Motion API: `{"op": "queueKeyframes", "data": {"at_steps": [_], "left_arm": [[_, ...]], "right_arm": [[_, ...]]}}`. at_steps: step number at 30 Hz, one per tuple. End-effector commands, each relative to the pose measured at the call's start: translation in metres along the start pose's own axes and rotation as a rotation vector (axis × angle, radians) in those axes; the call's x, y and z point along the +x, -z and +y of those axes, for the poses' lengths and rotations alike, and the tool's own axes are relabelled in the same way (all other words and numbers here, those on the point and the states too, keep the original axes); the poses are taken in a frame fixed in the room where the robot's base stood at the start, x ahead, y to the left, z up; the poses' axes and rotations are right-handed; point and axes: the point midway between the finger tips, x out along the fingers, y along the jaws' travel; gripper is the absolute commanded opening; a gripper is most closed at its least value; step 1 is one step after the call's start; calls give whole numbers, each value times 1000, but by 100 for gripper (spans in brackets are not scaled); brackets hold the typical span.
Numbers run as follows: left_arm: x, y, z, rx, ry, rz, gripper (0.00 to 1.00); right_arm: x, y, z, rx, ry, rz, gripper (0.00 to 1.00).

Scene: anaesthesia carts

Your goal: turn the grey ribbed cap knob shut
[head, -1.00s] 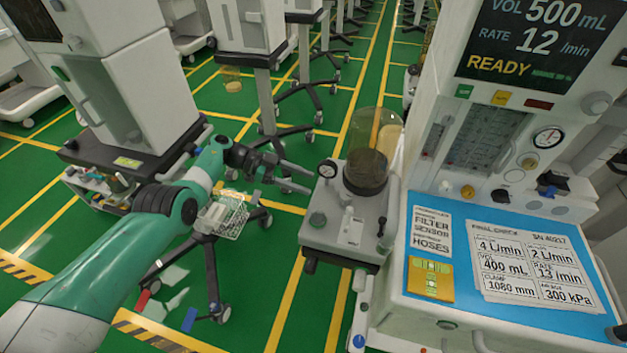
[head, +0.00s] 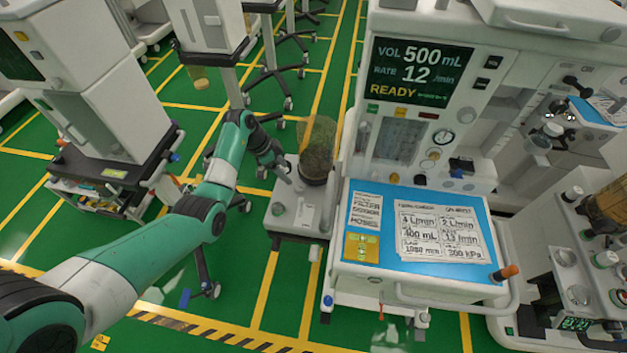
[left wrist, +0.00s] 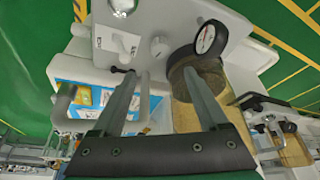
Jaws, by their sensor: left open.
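I cannot single out the grey ribbed cap knob with certainty. A round grey knob (head: 278,209) sits on the flat top of the side unit (head: 298,237) in the head view. A round grey cap is cut off at the top edge of the left wrist view (left wrist: 123,6). A pale knob (left wrist: 158,46) shows there beyond and between my fingertips. My left gripper (head: 286,172) is over the far part of the unit, close to the canister. In the left wrist view its fingers (left wrist: 160,74) are spread and hold nothing. My right gripper is not in view.
A smoky brown canister (head: 316,160) stands at the back of the unit. A dial gauge (left wrist: 205,37) is close to my right-hand finger in the left wrist view. The cart with the blue top (head: 350,268) stands to the right. Green floor is open in front.

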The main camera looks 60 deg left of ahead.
Motion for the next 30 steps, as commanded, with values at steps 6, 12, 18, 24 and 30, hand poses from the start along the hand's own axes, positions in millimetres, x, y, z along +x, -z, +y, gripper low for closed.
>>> {"op": "queueKeyframes", "data": {"at_steps": [6,12,18,24,30], "left_arm": [[27,-2,0,3,-3,2,77],[75,-2,1,5,-5,2,77],[110,-1,1,6,-3,3,77],[119,0,0,5,-2,3,77],[118,1,0,5,-2,4,77]], "right_arm": [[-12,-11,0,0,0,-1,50],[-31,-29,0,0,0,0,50],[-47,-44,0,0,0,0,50],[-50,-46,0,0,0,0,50],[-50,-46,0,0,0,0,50]]}}
